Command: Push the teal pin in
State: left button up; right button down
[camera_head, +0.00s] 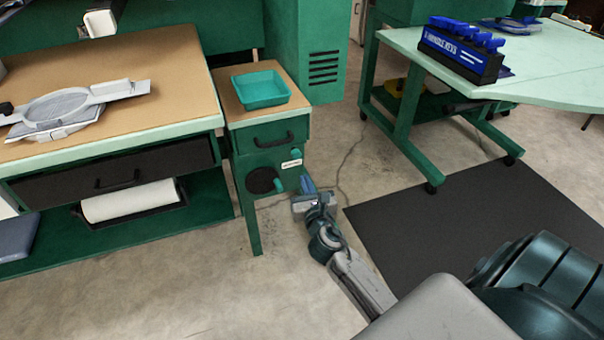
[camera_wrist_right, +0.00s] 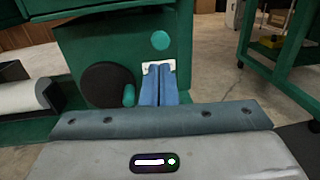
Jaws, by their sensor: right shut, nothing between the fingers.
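A round teal pin end (camera_head: 296,153) sits on the side face of the small green cabinet (camera_head: 256,210), above a white label (camera_head: 291,164). In the right wrist view the teal pin (camera_wrist_right: 160,40) shows end-on as a disc; how far it stands out is hard to tell. My right gripper (camera_head: 307,185) is low beside that face. Its blue fingers (camera_wrist_right: 159,84) are shut and empty, below the pin and in front of part of the label. I see no contact with the pin. My left gripper is not in view.
A black disc (camera_wrist_right: 107,85) with a teal handle (camera_wrist_right: 128,95) is left of my fingers. A teal tray (camera_head: 262,89) stands on the cabinet. A green table (camera_head: 400,140) stands right, beyond a dark floor mat (camera_head: 480,220). Floor between cabinet and table is open.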

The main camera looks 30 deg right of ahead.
jog(key=v, duration=0.5)
jog(key=shift+s+a+r, duration=0.1)
jog(key=shift+s+a, duration=0.1)
jog(key=shift+s, duration=0.15)
